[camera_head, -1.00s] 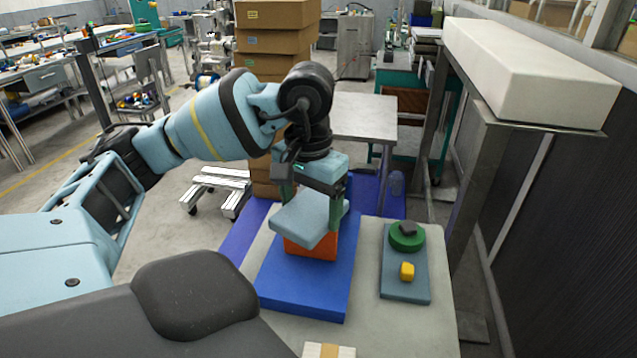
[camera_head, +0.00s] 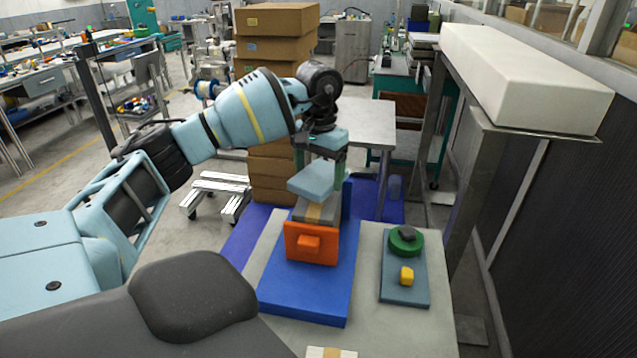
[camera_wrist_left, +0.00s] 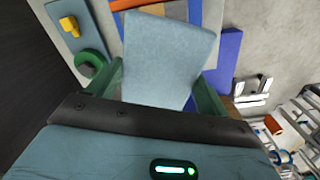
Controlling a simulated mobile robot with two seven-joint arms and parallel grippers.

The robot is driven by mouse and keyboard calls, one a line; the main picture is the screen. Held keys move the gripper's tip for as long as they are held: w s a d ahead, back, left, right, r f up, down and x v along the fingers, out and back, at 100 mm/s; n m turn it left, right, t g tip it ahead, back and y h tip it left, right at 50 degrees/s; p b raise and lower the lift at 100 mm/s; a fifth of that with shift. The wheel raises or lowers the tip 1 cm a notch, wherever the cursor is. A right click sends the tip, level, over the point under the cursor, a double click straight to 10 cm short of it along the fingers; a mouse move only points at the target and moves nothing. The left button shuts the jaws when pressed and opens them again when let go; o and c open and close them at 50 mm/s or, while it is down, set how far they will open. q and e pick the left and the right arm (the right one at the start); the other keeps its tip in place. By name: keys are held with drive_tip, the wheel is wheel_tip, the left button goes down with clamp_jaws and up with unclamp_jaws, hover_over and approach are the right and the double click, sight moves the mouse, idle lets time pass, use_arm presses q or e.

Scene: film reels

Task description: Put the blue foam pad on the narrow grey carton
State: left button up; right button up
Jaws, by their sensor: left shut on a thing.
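The light blue foam pad (camera_head: 316,180) is held flat in my left gripper (camera_head: 321,165). In the wrist view the pad (camera_wrist_left: 168,58) sits between the two green fingers of the gripper (camera_wrist_left: 160,92). A narrow grey carton with a tan band (camera_head: 317,209) shows below and in front of the pad, on the blue mat (camera_head: 300,290). The pad hides the carton's far part, and I cannot tell whether they touch. My right gripper is not in view.
An orange block with a knob (camera_head: 311,243) stands just in front of the grey carton. A grey-blue board (camera_head: 405,290) to the right bears a green round piece (camera_head: 404,243) and a yellow piece (camera_head: 406,275). Another banded box (camera_head: 331,352) shows at the bottom edge.

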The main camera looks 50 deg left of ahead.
sight(319, 173)
use_arm(q)
drive_tip(key=shift+w+a+f, duration=0.1)
drive_tip(key=shift+w+a, duration=0.1)
drive_tip(key=shift+f, duration=1.65)
drive_tip(key=shift+f, duration=0.15)
drive_tip(key=o, duration=0.9)
drive_tip(key=shift+o, duration=0.2)
wheel_tip(319, 173, up, 12)
drive_tip(key=shift+r, duration=0.15)
